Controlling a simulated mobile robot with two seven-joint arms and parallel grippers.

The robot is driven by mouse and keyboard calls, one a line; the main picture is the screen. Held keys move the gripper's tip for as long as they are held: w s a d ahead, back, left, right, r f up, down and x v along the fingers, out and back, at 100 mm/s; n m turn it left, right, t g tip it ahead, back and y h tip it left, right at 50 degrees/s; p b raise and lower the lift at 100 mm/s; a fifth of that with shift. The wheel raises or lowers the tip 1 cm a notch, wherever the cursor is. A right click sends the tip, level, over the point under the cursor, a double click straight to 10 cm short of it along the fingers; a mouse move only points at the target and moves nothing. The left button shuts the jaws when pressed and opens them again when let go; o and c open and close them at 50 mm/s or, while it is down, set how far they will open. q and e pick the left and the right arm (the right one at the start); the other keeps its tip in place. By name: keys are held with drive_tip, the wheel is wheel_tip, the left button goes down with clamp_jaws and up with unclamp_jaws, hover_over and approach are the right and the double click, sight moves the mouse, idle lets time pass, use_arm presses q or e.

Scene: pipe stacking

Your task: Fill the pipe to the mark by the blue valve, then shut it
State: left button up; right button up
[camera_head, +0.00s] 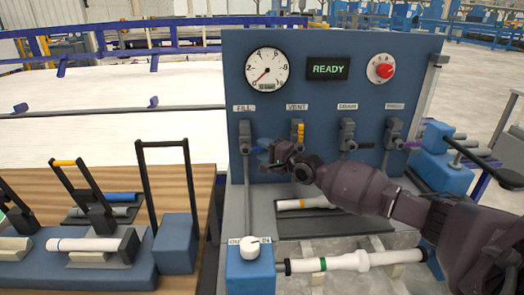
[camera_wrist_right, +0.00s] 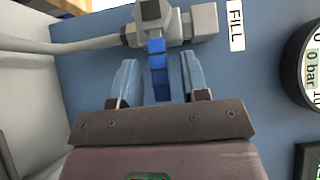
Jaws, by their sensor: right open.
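The fill valve (camera_head: 244,131) sits on the blue panel under the FILL label. In the right wrist view the fill valve (camera_wrist_right: 172,22) shows its blue lever (camera_wrist_right: 158,68) reaching down between my fingers. My right gripper (camera_head: 268,154) is at the panel beside this valve; in its wrist view the gripper (camera_wrist_right: 160,80) is open, one finger on each side of the lever, with gaps visible. A white pipe (camera_head: 346,262) with a green band (camera_head: 323,264) lies across the front of the bench. My left gripper is not in view.
The panel carries a round gauge (camera_head: 266,68), its needle near zero, a READY display (camera_head: 328,68) and a red knob (camera_head: 385,70). The vent valve (camera_head: 297,131) stands right of the fill valve. Clamps hold a pipe piece (camera_head: 85,244) on the left table.

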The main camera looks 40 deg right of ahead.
drive_tip(key=shift+w, duration=0.35)
clamp_jaws()
drive_tip(key=shift+r, duration=0.1)
